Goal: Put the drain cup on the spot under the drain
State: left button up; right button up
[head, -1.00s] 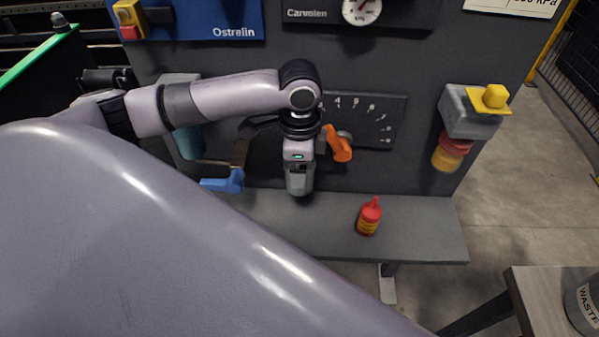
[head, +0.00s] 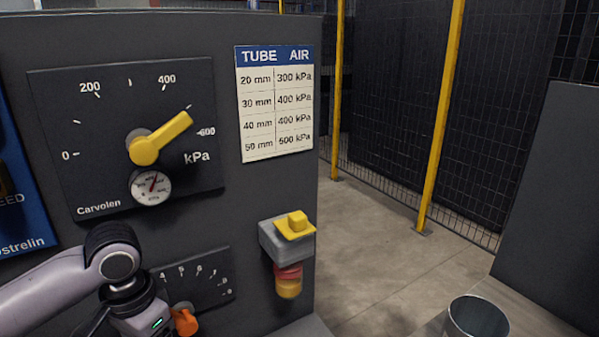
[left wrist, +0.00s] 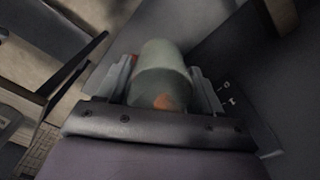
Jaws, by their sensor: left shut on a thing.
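My left gripper (left wrist: 163,76) is shut on a grey-green cup (left wrist: 164,55), which lies between its two fingers in the left wrist view. An orange patch shows on the cup's near part. In the head view the left arm comes in at the lower left, with its fingers and the cup below the picture edge. A grey unit with a yellow top (head: 289,232) hangs on the panel's right side, with a red and yellow lower part (head: 288,282) that looks like the drain. The spot under it is not visible. My right gripper is not in view.
The grey panel carries a large dial with a yellow pointer (head: 160,138), a small gauge (head: 152,187) and an orange knob (head: 185,322). A sliver of bench (head: 310,328) shows below. A metal bin (head: 477,318) stands at lower right. Open floor lies beyond the panel.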

pick_arm(q)
jog(key=n, duration=0.1)
jog(key=d+r+n, duration=0.1)
jog(key=n, duration=0.1)
jog(key=d+n, duration=0.1)
jog(key=n, duration=0.1)
jog(key=shift+r, duration=0.2)
jog(key=shift+w+d+f+n+b, duration=0.25)
jog(key=shift+f+n+b, duration=0.25)
jog(key=shift+n+b, duration=0.2)
jog(key=f+n+b, duration=0.1)
jog(key=f+b, duration=0.1)
jog(key=f, duration=0.5)
jog(key=w+d+f+n+b, duration=0.1)
jog(key=f+n+b, duration=0.1)
jog(key=f, duration=0.5)
jog(key=f+n+b, duration=0.1)
jog(key=f+n, duration=0.1)
jog(key=f, duration=0.5)
jog(key=shift+w+d+f+b, duration=0.15)
jog(key=shift+w+d+b, duration=0.15)
jog(key=shift+w+b, duration=0.1)
jog(key=shift+f, duration=0.3)
jog(key=shift+f, duration=0.1)
